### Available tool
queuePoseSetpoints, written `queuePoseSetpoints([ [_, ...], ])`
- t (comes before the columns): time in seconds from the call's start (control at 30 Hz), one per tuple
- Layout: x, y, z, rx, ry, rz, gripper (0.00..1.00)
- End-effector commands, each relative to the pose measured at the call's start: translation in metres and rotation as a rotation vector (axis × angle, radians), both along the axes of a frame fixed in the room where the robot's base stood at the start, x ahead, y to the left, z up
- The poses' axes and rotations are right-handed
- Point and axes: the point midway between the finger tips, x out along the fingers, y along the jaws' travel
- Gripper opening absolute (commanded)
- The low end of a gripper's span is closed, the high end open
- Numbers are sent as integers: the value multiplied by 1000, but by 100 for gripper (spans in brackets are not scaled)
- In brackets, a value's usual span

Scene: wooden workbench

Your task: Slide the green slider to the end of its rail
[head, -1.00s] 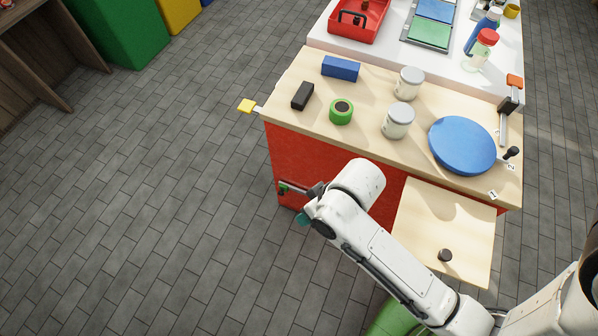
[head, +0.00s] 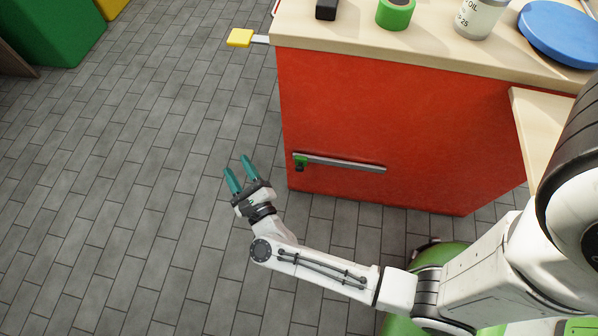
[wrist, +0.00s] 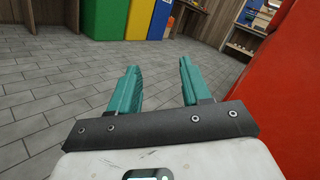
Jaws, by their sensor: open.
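The green slider (head: 300,161) sits at the left end of its grey rail (head: 345,164), low on the red front panel of the workbench. My gripper (head: 237,168) is open and empty, with two teal fingers, to the left of the slider and apart from it. In the wrist view my gripper (wrist: 158,85) shows its fingers spread with nothing between them. The slider and the rail are not in the wrist view.
The red workbench panel (head: 400,130) stands to the right of my gripper. A yellow-ended bar (head: 240,38) juts left from the bench top. The tiled floor (head: 150,200) around my gripper is clear. Coloured cabinets (wrist: 103,22) stand far off.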

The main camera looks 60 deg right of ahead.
Motion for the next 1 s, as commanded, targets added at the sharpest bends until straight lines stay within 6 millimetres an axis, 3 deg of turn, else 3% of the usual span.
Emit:
queuePoseSetpoints([
  [0.03, -11, -11, -43, 77, -37, -88, 48],
  [0.1, -30, -25, -76, 178, -98, -219, 48],
  [0.2, -59, -39, -116, 284, -178, -386, 48],
  [0.33, -92, -49, -151, 358, -258, -549, 48],
  [0.43, -108, -52, -164, 383, -296, -625, 48],
  [0.57, -115, -57, -169, 394, -318, -664, 48],
  [0.67, -112, -66, -168, 394, -319, -668, 48],
  [1.0, -92, -122, -168, 392, -319, -666, 48],
])
